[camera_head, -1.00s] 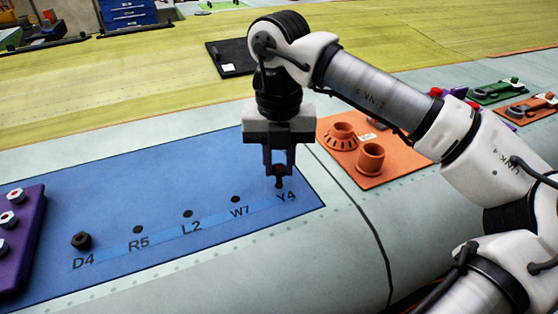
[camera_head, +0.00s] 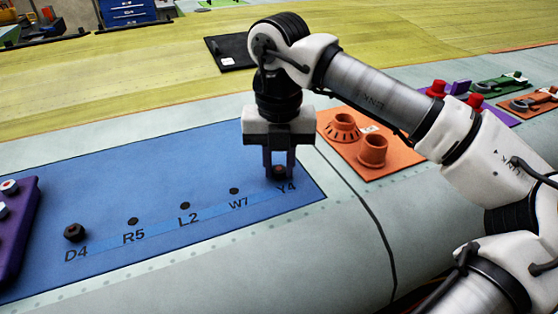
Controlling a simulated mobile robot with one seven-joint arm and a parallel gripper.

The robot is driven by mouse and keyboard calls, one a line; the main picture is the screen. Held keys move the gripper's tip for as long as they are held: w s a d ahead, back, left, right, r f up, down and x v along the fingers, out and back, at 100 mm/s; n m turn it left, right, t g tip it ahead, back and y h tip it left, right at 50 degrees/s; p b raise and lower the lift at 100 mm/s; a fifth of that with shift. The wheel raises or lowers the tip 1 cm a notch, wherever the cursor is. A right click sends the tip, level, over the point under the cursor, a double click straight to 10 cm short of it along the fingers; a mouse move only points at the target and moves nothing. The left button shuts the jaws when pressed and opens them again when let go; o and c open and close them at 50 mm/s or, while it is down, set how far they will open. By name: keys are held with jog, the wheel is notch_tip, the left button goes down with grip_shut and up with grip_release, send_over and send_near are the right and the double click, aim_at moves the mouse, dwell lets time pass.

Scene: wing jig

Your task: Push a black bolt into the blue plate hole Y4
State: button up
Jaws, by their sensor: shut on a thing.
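The blue plate (camera_head: 130,185) lies on the wing surface with a row of labelled holes: D4, R5, L2, W7 and Y4. A black bolt (camera_head: 74,232) sits at D4. The holes R5 (camera_head: 133,221), L2 (camera_head: 185,205) and W7 (camera_head: 234,190) look empty and dark. My gripper (camera_head: 279,174) points down at Y4, near the plate's right end. It is shut on a black bolt (camera_head: 279,170), whose head shows between the fingertips, low at the plate. The hole Y4 itself is hidden under the bolt and fingers.
A purple block (camera_head: 20,225) with several light-topped bolts stands at the left edge. An orange plate (camera_head: 393,160) with two round orange parts lies right of my gripper. A black plate (camera_head: 232,58) lies behind. Green and orange tool trays are at the far right.

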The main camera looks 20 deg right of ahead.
jog(key=o, duration=1)
jog(key=shift+o, duration=0.2)
jog(key=shift+r, duration=0.1)
notch_tip(320, 180, up, 14)
jog(key=p, duration=0.8)
jog(key=shift+p, duration=0.3)
notch_tip(320, 180, up, 7)
jog(key=shift+p, duration=0.35)
